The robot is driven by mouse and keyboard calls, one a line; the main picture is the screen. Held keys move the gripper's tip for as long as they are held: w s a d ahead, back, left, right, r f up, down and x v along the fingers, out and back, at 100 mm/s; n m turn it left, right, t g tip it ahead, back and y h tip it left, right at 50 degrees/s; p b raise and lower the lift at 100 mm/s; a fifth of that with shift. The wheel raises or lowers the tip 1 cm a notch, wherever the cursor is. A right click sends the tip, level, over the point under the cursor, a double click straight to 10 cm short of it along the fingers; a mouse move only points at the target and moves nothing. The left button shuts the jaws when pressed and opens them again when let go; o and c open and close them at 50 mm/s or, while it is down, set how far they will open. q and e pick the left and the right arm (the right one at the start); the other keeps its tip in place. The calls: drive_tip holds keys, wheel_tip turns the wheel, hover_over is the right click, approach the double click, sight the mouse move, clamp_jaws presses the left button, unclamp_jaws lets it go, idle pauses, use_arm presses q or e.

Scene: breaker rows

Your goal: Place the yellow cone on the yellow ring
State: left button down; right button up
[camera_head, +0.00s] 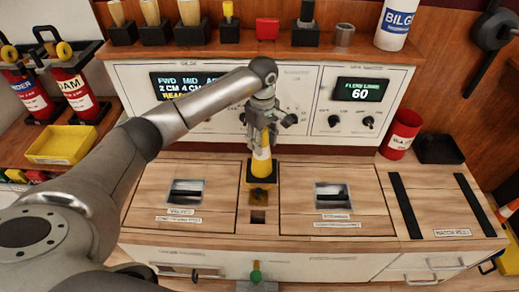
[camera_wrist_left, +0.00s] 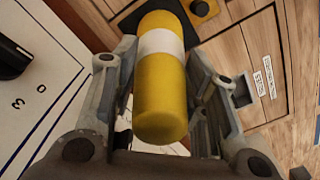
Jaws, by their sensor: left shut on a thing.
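The yellow cone (camera_head: 262,160) has a white band and stands roughly upright at the middle of the counter. My left gripper (camera_head: 265,118) is shut on its upper part; the wrist view (camera_wrist_left: 160,95) shows the cone between both fingers. A black square base (camera_head: 263,174) is at the cone's lower end; I cannot tell whether it touches the counter. Just in front of it is a small yellowish square piece (camera_head: 258,196), which shows in the wrist view (camera_wrist_left: 203,8) with a dark round centre. It may be the yellow ring. My right gripper is not in view.
A control panel (camera_head: 310,110) stands behind the cone, with a shelf of pegs and blocks above. Hatches with recessed handles (camera_head: 186,192) (camera_head: 335,196) lie on either side.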

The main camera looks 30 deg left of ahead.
use_arm(q)
drive_tip(key=f, duration=0.2)
drive_tip(key=a+f+b, duration=0.1)
drive_tip(key=f, duration=0.1)
drive_tip(key=shift+w, duration=0.1)
drive_tip(key=c, duration=1.3)
unclamp_jaws()
drive_tip(key=shift+f, duration=0.15)
drive_tip(key=o, duration=0.4)
drive_tip(key=shift+o, duration=0.2)
